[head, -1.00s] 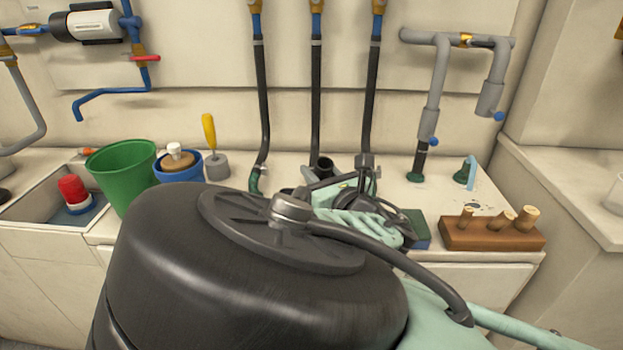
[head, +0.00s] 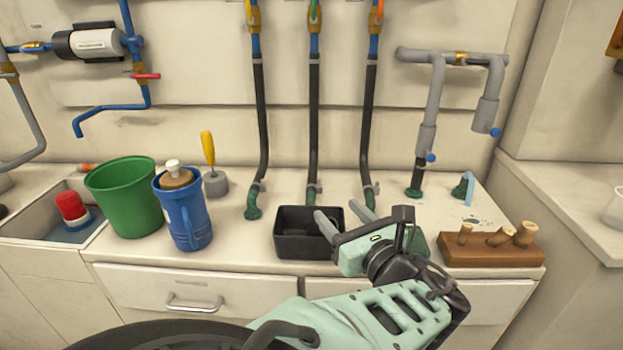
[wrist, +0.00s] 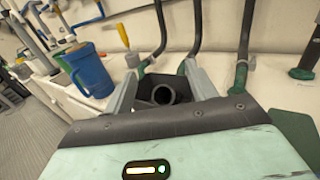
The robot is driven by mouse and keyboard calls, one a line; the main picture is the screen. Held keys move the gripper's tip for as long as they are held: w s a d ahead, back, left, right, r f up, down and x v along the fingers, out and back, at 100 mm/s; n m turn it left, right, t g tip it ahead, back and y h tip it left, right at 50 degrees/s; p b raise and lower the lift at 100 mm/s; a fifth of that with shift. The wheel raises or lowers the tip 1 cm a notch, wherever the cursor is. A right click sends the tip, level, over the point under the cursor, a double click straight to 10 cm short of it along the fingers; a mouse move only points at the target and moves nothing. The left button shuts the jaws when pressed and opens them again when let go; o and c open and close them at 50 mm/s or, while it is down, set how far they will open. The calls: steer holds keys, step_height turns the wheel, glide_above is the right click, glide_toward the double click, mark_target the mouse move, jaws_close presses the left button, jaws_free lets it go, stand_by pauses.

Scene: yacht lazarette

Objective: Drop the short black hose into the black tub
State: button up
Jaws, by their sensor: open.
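The black tub (head: 300,248) sits on the counter below the middle hanging hose. My gripper (head: 337,210) is at the tub's right side, its two grey fingers spread and pointing over the tub. In the wrist view the dark tub (wrist: 146,86) shows between the fingers. A round, open end of the short black hose (wrist: 163,94) shows there too, apart from both fingers and apparently inside the tub. In the head view the hose cannot be made out; the tub's dark inside and wall hide it.
A blue jug (head: 187,222), a green bucket (head: 125,200) and a yellow-handled tool (head: 209,150) stand left of the tub. A wooden block with pegs (head: 490,248) lies to the right. Several black hoses hang down the wall behind the tub.

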steer(key=p+v, duration=0.8)
steer(key=p, duration=0.2)
stand_by(0.4)
